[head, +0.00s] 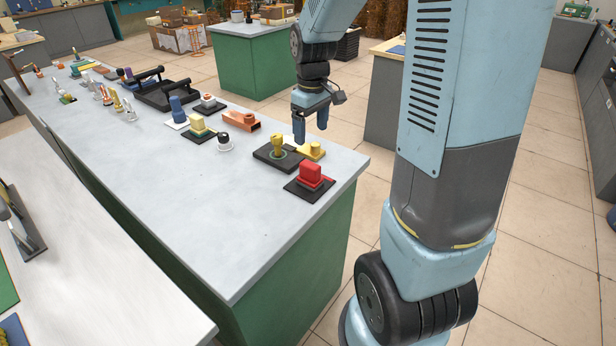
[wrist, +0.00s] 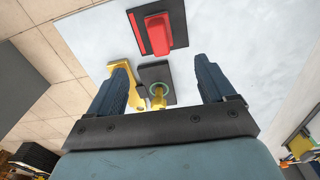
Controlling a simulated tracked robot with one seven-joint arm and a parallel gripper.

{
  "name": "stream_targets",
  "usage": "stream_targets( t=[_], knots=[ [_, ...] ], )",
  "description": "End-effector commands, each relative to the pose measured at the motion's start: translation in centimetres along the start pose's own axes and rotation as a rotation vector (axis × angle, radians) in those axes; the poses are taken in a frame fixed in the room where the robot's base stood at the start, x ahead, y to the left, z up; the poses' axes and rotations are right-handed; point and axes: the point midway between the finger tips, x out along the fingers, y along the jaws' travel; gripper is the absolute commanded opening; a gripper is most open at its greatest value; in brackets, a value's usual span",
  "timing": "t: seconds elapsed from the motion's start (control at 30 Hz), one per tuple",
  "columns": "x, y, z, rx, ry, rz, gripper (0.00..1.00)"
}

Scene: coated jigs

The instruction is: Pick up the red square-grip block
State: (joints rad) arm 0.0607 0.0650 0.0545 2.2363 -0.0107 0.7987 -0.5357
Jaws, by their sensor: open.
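The red square-grip block (head: 310,175) sits on a dark square base near the right end of the grey-white counter. It also shows in the wrist view (wrist: 158,33), at the top middle, on a dark plate with a red edge. My gripper (head: 311,135) is open and empty above the counter's right end, behind the red block in the head view. In the wrist view my gripper's two fingers (wrist: 167,85) are wide apart, with the red block beyond their tips and not between them.
A yellow knob piece (head: 277,146) on a dark base stands beside the red block; it shows between my fingers in the wrist view (wrist: 158,95). A flat yellow piece (head: 312,150) lies close by. Several other jigs and a black tray (head: 165,92) stand further left. The counter's front (head: 220,250) is clear.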

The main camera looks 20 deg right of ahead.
Motion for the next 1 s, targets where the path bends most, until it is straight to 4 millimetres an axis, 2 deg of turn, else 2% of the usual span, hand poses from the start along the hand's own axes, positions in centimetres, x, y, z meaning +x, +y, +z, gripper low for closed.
stream_targets(
  t=[0.1, 0.37, 0.73, 1.0],
  knots=[
    [1.6, 0.4, -0.7, -0.029, -0.021, -0.016, 0.83],
    [3.7, 0.7, -1.1, -0.052, -0.036, -0.028, 0.83],
    [9.7, 0.5, -0.9, -0.052, -0.036, -0.028, 0.83],
    [11.5, 0.4, -0.8, -0.052, -0.034, -0.027, 0.83]
  ],
)
